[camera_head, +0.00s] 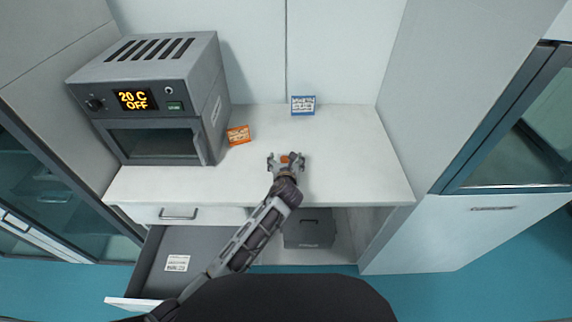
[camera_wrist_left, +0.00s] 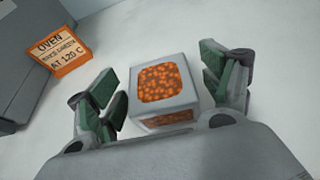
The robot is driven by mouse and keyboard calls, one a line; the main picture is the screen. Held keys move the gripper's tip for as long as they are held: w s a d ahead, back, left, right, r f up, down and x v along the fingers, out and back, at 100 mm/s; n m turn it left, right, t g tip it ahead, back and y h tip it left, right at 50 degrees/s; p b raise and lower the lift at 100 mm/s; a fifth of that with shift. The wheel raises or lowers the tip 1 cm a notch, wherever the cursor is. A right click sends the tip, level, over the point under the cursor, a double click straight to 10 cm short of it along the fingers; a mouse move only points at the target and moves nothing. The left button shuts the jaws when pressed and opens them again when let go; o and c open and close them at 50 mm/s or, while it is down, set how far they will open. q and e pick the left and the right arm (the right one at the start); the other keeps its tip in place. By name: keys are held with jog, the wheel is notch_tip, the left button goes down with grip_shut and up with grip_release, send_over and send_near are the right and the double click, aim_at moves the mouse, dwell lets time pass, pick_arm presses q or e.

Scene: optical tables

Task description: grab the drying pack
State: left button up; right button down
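The drying pack is a small grey-white cube with windows of orange beads. In the left wrist view the drying pack (camera_wrist_left: 163,83) stands on the white worktop between the two fingers of my left gripper (camera_wrist_left: 158,78). The green-padded fingers are spread, with a narrow gap seen on each side of the pack. In the head view the pack (camera_head: 284,159) is a small orange spot between the fingertips of my left gripper (camera_head: 287,160); its lower part is hidden there. My right gripper is not in view.
A grey oven (camera_head: 150,95) reading "20 C OFF" stands at the back left of the worktop (camera_head: 350,150). An orange oven sign (camera_head: 238,135) and a blue sign (camera_head: 303,105) stand nearby. An open drawer (camera_head: 205,243) holds a white label. The worktop's right side is clear.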

aim_at(286, 159)
pick_arm(q)
jog(key=c, duration=1.2)
jog(key=shift+r+p, duration=0.4)
jog(key=shift+r, duration=4.65)
